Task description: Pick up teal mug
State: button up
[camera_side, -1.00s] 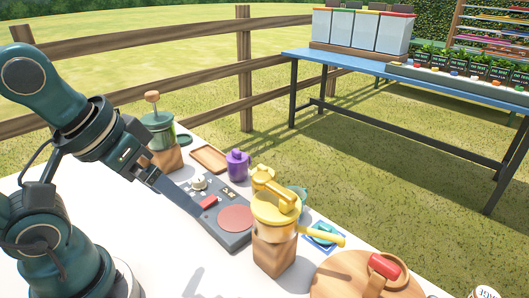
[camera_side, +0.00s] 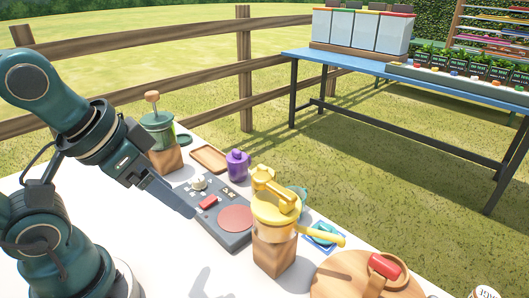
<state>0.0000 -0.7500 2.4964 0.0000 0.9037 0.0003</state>
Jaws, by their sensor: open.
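A teal piece (camera_side: 303,193), which looks like part of the teal mug, shows behind the yellow lidded pot (camera_side: 276,207). Most of it is hidden by the pot, so its handle and base cannot be made out. My gripper (camera_side: 188,212) points down and right, over the left edge of the grey control panel (camera_side: 228,240). It is open, with nothing seen in it, and is well left of the teal piece. The pot stands on a wooden block (camera_side: 272,250) between them.
A blue coaster with a teal item (camera_side: 323,236) lies right of the pot. A purple jar (camera_side: 237,164), a wooden tray (camera_side: 208,158) and a green grinder (camera_side: 158,127) stand at the back. A round wooden board (camera_side: 335,280) is front right. White table is clear in front.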

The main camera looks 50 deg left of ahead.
notch_tip(320, 180, up, 5)
jog(key=w+d+n+g+h, duration=0.2)
jog(key=w+d+n+h, duration=0.4)
jog(key=n, duration=0.4)
jog(key=w+n+t+h, duration=0.1)
jog(key=w+n, duration=0.1)
jog(key=n, duration=0.1)
jog(key=w+n+t+h, duration=0.1)
jog(key=w+n, duration=0.1)
jog(key=n, duration=0.1)
jog(key=w+a+n+t+h, duration=0.1)
jog(key=w+n, duration=0.1)
jog(key=n, duration=0.1)
jog(key=shift+w+r, duration=0.15)
jog(key=shift+r, duration=0.2)
jog(key=w+a+f+n+t, duration=0.2)
jog(key=w+a+n+t, duration=0.25)
jog(key=a+n, duration=0.4)
jog(key=shift+n+g+y, duration=0.25)
jog(key=shift+n+y, duration=0.1)
jog(key=shift+y, duration=0.05)
jog(key=f, duration=0.5)
jog(key=d+f, duration=0.1)
jog(key=f, duration=0.4)
jog(key=d+f, duration=0.1)
jog(key=f, duration=0.4)
jog(key=shift+w, duration=0.4)
jog(key=shift+w+f, duration=0.15)
jog(key=shift+f, duration=0.25)
jog(key=shift+x, duration=3.6)
